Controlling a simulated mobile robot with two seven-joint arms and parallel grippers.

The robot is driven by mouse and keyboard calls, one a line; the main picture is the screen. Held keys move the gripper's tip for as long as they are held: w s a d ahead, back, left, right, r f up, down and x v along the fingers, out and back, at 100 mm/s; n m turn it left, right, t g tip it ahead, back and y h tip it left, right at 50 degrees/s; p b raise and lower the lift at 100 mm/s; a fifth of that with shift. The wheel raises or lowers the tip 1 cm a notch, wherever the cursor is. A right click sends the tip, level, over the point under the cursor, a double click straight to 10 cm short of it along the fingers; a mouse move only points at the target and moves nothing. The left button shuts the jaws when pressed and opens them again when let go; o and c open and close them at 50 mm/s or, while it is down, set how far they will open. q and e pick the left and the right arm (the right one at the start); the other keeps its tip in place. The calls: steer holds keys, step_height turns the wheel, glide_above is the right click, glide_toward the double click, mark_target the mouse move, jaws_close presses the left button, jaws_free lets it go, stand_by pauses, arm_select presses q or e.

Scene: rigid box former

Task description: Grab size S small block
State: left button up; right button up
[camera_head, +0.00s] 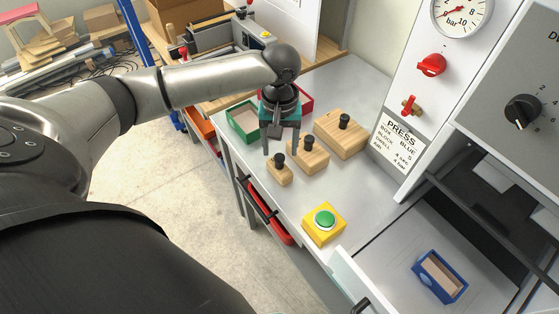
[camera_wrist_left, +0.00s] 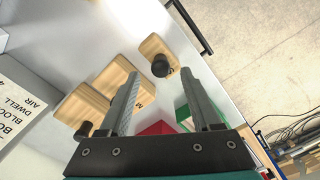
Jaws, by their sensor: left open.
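The size S small block (camera_head: 280,174) is a light wooden block with a black knob, lying on the grey metal table near its left edge. It also shows in the left wrist view (camera_wrist_left: 152,45), with its knob just beyond and between the fingertips. My left gripper (camera_head: 281,151) is open and empty, pointing down above and slightly behind the small block. The medium block (camera_head: 310,160), lettered M in the left wrist view (camera_wrist_left: 113,77), stands beside it. The large block (camera_head: 338,139) is further right. My right gripper is not in view.
Behind the gripper are a green box (camera_head: 241,124) and a red box (camera_head: 306,101). A yellow button box (camera_head: 323,231) with a green button stands in front. The press panel (camera_head: 400,142) rises at the right. A blue box (camera_head: 424,276) lies inside the press.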

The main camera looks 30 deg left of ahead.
mark_target(279, 157)
arm_select(q)
step_height(279, 157, down, 4)
steer(key=shift+s+r+b, duration=0.1)
steer(key=shift+s+b, duration=0.05)
steer(key=shift+b, duration=0.15)
jaws_close()
stand_by(0.3)
stand_by(1.0)
